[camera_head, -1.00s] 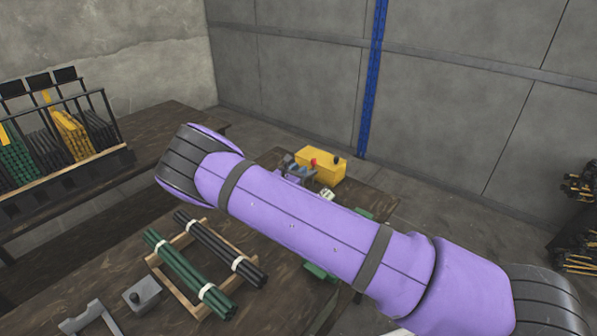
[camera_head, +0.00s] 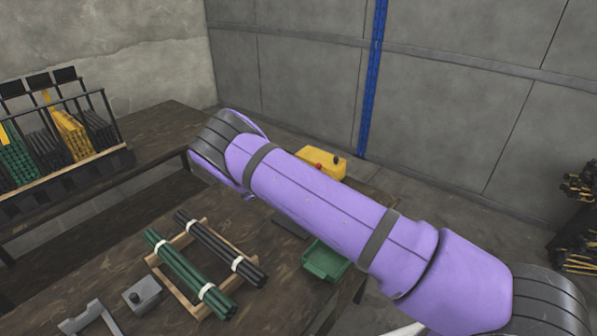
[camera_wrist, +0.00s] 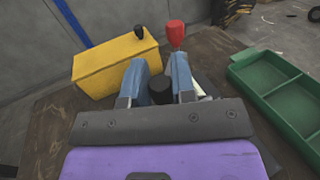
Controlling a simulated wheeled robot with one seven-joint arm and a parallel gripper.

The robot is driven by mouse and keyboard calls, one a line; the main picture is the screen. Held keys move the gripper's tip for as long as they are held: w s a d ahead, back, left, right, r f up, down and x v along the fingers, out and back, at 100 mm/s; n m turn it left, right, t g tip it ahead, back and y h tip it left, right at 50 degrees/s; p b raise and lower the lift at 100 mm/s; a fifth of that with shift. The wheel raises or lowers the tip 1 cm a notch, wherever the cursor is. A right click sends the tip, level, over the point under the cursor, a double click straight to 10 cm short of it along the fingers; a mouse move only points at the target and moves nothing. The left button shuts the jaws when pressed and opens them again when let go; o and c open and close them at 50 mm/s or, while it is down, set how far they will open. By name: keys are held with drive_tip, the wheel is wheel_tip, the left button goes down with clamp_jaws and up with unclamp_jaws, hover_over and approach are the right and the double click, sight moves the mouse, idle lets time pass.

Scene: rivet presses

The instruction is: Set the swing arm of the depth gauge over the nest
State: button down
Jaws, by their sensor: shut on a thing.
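My gripper (camera_wrist: 160,78) shows in the wrist view, its two blue-grey fingers closed around a short dark cylinder (camera_wrist: 161,88). I cannot tell for sure whether this cylinder is part of the depth gauge's swing arm. A red knob (camera_wrist: 176,33) stands just beyond the right fingertip; it also shows in the head view (camera_head: 319,167). My fingers hide most of what lies under the knob. The nest cannot be made out. In the head view my purple arm covers the gripper and the device at it.
A yellow box (camera_wrist: 110,66) with a black knob stands behind and left of the fingers. A green compartment tray (camera_wrist: 285,88) lies to the right. In the head view, green and black rod bundles rest on a wooden frame (camera_head: 170,268); a rod rack (camera_head: 80,172) stands at left.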

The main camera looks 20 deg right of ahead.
drive_tip(key=m+g, duration=0.2)
drive_tip(key=g, duration=0.1)
drive_tip(key=m+g, duration=0.2)
drive_tip(key=g, duration=0.2)
drive_tip(key=shift+m, duration=0.3)
drive_tip(key=m+g+y, duration=0.1)
drive_tip(key=m+g, duration=0.1)
drive_tip(key=g, duration=0.1)
drive_tip(key=m+g, duration=0.2)
drive_tip(key=g, duration=0.1)
drive_tip(key=shift+y, duration=0.4)
drive_tip(key=shift+m+g+y, duration=0.3)
drive_tip(key=shift+m+g, duration=0.1)
drive_tip(key=shift+g, duration=0.2)
drive_tip(key=c, duration=0.9)
unclamp_jaws()
drive_tip(key=shift+c, duration=0.2)
drive_tip(key=shift+r, duration=0.15)
